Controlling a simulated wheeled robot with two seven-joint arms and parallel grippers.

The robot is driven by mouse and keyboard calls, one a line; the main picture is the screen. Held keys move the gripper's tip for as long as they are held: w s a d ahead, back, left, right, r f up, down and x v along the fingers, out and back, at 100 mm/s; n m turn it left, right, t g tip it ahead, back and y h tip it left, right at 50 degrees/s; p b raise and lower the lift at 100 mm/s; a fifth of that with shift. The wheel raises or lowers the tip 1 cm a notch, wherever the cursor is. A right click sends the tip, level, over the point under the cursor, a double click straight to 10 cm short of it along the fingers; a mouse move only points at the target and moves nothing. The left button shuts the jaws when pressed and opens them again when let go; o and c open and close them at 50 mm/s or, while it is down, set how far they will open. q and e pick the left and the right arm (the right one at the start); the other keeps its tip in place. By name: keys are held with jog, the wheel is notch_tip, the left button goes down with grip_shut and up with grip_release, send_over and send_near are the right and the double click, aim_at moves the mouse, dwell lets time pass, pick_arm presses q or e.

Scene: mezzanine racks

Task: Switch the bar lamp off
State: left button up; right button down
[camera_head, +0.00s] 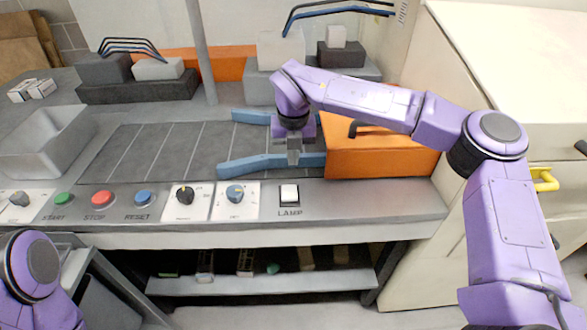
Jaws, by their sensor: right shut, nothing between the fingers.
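The lamp switch (289,193) is a white rocker in a dark frame on the grey front panel, with the label LAMP below it. I cannot tell which way the rocker is tipped. My right gripper (293,158) points down just behind the switch in the picture, shut and empty. It appears apart from the switch, and nothing covers the rocker. The bar lamp itself cannot be made out. Only a link of my left arm shows at the lower left; its gripper is out of view.
Left of the switch are two dial knobs (235,194) (184,196) and the blue RESET (144,197), red STOP (103,198) and green START (63,199) buttons. Blue guide rails (250,163) and an orange box (380,158) lie close around my right gripper. A grey bin (45,140) stands left.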

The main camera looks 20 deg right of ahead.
notch_tip(320, 180, up, 6)
jog(key=w, duration=0.1)
jog(key=shift+d+r, duration=0.15)
jog(key=shift+r, duration=0.05)
dwell(0.3)
